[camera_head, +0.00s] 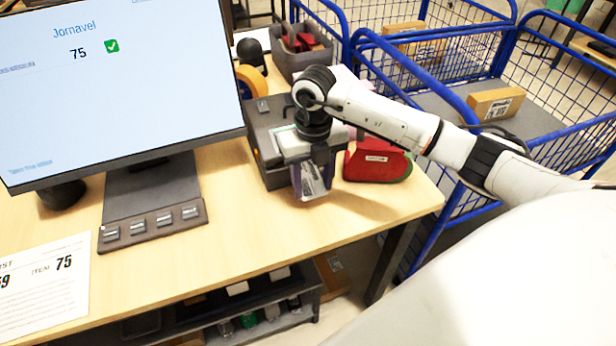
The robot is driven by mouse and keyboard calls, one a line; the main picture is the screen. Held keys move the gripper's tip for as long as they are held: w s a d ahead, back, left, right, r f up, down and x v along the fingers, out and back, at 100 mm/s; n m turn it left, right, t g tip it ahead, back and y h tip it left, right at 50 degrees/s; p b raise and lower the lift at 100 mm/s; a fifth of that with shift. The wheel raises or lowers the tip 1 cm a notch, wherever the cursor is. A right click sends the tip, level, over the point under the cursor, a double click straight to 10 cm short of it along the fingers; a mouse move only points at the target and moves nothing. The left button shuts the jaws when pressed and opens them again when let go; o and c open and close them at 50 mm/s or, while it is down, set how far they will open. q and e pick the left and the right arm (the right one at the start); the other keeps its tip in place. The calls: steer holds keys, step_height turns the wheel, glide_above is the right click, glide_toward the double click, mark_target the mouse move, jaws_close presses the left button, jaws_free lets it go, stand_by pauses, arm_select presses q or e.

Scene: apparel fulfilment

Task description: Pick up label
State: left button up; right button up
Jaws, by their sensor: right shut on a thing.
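A dark grey label printer (262,150) stands on the table, right of the monitor. My right gripper (313,188) points down just in front of the printer. It is shut on a thin, pale piece, which looks like the label; the fingers hide most of it. I cannot tell whether the label is clear of the printer. My left gripper is not in view.
A red item with a white tag (377,161) lies close right of my gripper. A monitor (120,80) with a button strip and a printed sheet (45,290) are at left. A grey bin (300,50) is behind. Blue wire carts (440,80) hold cardboard boxes. The table's front is clear.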

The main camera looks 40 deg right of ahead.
steer(key=shift+r, duration=0.5)
step_height(320, 180, up, 8)
step_height(320, 180, up, 7)
steer(key=p, duration=0.4)
glide_above(312, 189)
steer(key=s, duration=0.3)
steer(key=shift+a+f, duration=0.2)
steer(key=shift+a, duration=0.15)
